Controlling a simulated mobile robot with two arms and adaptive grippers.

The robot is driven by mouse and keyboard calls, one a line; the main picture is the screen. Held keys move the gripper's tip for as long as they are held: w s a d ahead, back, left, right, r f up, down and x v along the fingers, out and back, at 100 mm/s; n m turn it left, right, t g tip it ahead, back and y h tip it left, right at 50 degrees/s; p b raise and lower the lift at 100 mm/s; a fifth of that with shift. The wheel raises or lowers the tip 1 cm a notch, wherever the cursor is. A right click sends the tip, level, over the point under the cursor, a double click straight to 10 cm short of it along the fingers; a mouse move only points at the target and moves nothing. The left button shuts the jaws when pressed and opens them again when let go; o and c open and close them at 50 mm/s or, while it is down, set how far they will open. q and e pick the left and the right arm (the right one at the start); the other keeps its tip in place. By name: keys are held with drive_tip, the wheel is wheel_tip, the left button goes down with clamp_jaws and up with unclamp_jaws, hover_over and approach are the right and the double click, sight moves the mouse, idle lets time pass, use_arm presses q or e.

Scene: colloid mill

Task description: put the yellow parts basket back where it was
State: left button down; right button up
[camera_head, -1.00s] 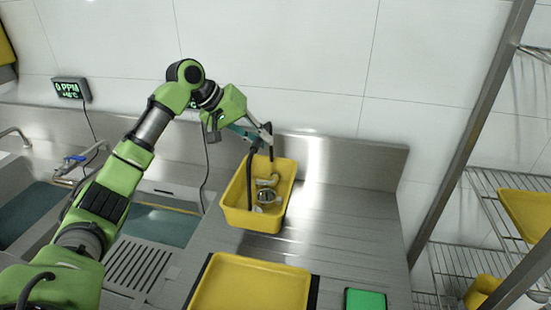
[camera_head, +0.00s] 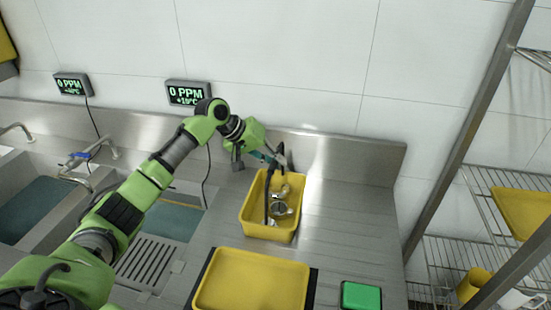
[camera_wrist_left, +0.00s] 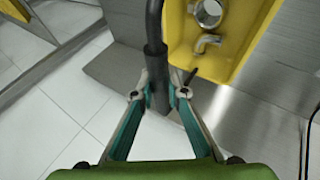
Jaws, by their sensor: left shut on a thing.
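The yellow parts basket (camera_head: 246,216) is over the steel counter, behind the yellow tray; I cannot tell whether its base touches the counter. Several metal fittings lie inside it, and its dark handle (camera_head: 267,200) stands up. My left gripper (camera_head: 277,160) is at the top of the handle, at the basket's back side. In the left wrist view, the teal fingers of my left gripper (camera_wrist_left: 159,92) are shut on the handle's dark grip (camera_wrist_left: 154,60). Part of the basket (camera_wrist_left: 238,45) shows there at the upper right. My right gripper is not in view.
A yellow tray (camera_head: 250,284) on a dark base lies in front of the basket, with a green block (camera_head: 361,296) to its right. The steel counter (camera_head: 350,225) is bare right of the basket. Sinks are at the left, a wire rack (camera_head: 440,255) at the right, a low backsplash behind.

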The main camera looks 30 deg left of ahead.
use_arm(q)
drive_tip(key=shift+w+d+r, duration=0.1)
drive_tip(key=shift+r, duration=0.05)
drive_tip(key=c, duration=2)
unclamp_jaws()
drive_tip(key=shift+s+a+r, duration=0.25)
drive_tip(key=shift+s, duration=0.05)
drive_tip(key=shift+b+v, duration=1.65)
drive_tip(key=shift+v, duration=3.95)
